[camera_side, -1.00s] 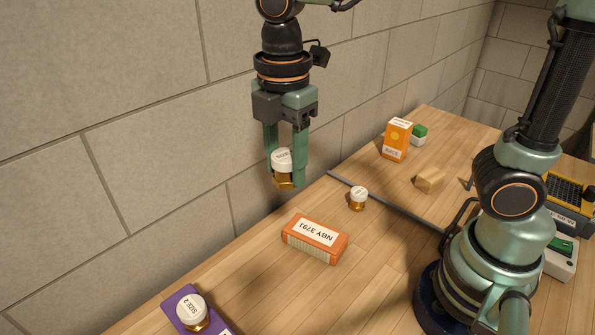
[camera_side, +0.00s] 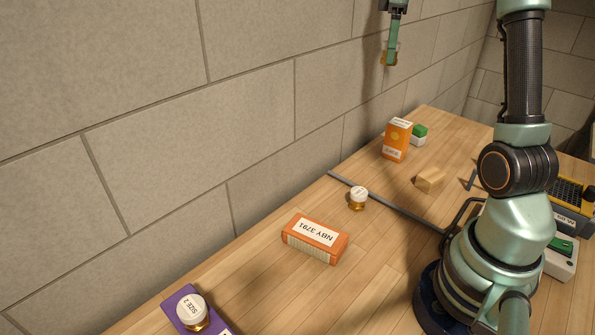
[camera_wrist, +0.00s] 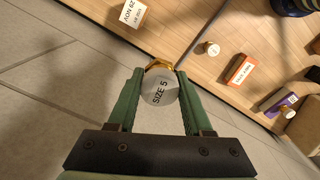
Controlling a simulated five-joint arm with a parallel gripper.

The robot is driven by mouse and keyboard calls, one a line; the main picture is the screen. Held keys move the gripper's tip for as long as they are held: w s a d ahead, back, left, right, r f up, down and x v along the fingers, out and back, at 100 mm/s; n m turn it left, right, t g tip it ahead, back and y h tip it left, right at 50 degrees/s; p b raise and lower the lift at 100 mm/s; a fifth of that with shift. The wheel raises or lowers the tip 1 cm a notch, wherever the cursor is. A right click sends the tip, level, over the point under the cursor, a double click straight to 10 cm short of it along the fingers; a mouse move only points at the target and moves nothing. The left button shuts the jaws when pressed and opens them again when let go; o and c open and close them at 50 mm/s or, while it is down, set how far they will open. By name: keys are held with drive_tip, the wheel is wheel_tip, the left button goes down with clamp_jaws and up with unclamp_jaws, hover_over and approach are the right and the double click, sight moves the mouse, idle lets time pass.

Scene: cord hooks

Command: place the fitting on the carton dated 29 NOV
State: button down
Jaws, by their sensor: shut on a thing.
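My gripper (camera_wrist: 154,95) is shut on a fitting (camera_wrist: 160,88) with a white top marked SIZE 5 and a gold rim. In the side view my gripper (camera_side: 391,52) is high up before the wall, above the table's far part, and the fitting's gold part shows between or behind its fingers. A carton (camera_wrist: 128,12) with a white label reading 29 NOV upside down is cut by the top edge of the wrist view; its second line is too small to read. It is apart from the held fitting.
An orange carton marked NBY 3791 (camera_side: 315,238), a white-topped fitting (camera_side: 358,197) and a purple carton (camera_side: 181,301) bearing a SIZE 2 fitting (camera_side: 192,310) stand nearer.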

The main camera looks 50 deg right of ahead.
sight(401, 123)
drive_tip(key=s+d+r+m, duration=0.2)
drive_tip(key=d, duration=0.7)
wheel_tip(401, 123, down, 20)
drive_tip(key=shift+s+f, duration=0.1)
drive_tip(key=shift+f, duration=0.05)
drive_tip(key=shift+f, duration=0.15)
drive_tip(key=shift+c, duration=1.6)
unclamp_jaws()
